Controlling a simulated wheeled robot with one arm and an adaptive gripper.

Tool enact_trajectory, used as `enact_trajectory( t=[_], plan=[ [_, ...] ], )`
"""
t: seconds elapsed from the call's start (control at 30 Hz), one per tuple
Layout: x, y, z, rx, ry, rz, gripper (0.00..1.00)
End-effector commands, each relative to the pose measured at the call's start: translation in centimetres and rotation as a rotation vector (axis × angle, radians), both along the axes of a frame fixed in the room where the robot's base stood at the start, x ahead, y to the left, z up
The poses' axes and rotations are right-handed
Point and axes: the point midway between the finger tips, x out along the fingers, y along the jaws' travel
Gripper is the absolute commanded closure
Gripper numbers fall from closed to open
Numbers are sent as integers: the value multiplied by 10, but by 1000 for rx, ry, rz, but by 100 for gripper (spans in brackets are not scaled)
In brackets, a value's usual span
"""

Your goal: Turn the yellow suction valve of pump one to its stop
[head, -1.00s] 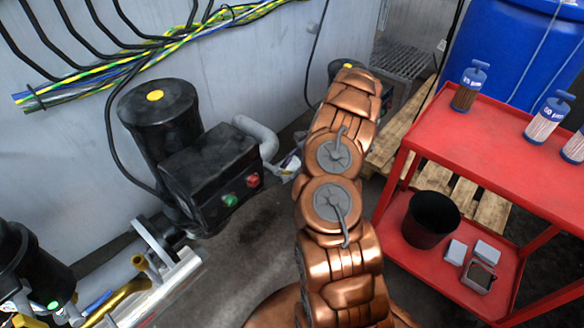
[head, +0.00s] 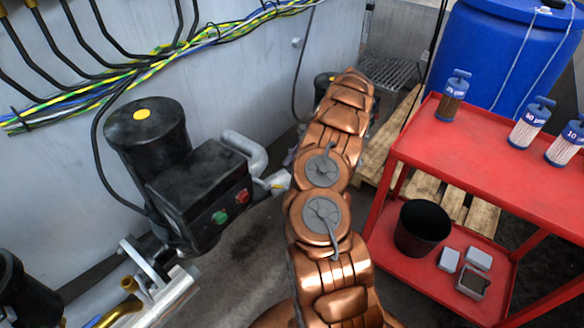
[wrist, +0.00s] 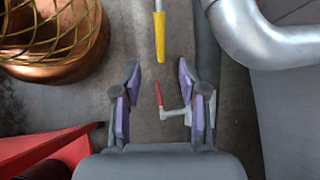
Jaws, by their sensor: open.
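A yellow valve handle (wrist: 159,38) on a thin pale stem points down from the top of the wrist view, ahead of my fingertips and roughly in line with the gap between them. No pump number is readable.
A red-tipped handle (wrist: 159,95) on a grey bracket shows between my fingers, seemingly below them. A grey pipe (wrist: 262,38) bends at the upper right. A red cart (head: 490,165) with bottles stands right of my arm, a black bin (head: 423,228) on its lower shelf. A blue drum (head: 515,50) stands behind.

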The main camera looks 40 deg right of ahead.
Motion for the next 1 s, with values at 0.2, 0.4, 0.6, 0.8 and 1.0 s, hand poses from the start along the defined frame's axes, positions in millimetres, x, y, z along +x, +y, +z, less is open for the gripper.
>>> enact_trajectory(
  t=[0.2, 0.4, 0.6, 0.8, 1.0],
  plan=[
    [0, 0, 0, -1, 0, 0, 63],
    [3, -1, 8, -31, 10, -11, 84],
    [7, -4, 35, -137, 52, -46, 100],
    [4, -11, 63, -276, 98, -105, 100],
    [-1, -17, 81, -367, 122, -146, 100]
  ],
)
